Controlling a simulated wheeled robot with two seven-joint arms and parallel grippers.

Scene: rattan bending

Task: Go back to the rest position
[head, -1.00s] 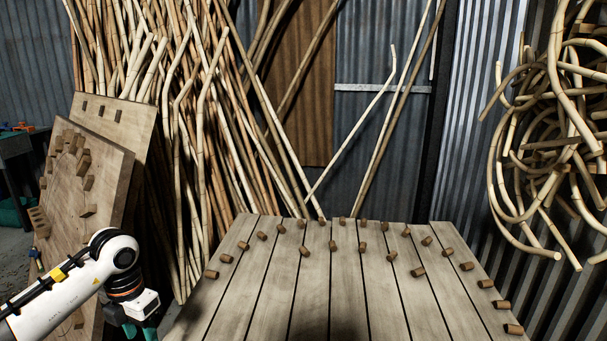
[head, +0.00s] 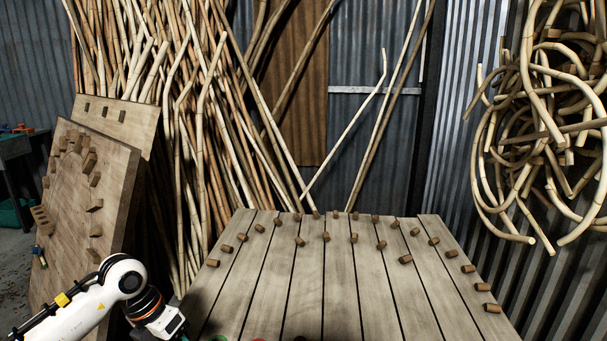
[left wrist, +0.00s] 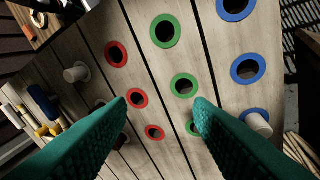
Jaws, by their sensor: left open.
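My left arm enters the head view at the lower left; its wrist reaches the table's left edge and its fingers are mostly cut off there. In the left wrist view my left gripper (left wrist: 168,118) shows two green fingers, spread apart with nothing between them. It is over the plank table (left wrist: 145,20), which has holes ringed in red (left wrist: 137,97), green (left wrist: 184,85) and blue (left wrist: 248,69). In the head view the plank table (head: 335,280) carries several short wooden pegs. My right gripper is not in view.
A peg board (head: 110,190) leans at the left, close to my left arm. Many rattan poles (head: 205,120) lean on the back wall. Bent rattan pieces (head: 545,130) hang at the right. The middle of the table is clear of tall things.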

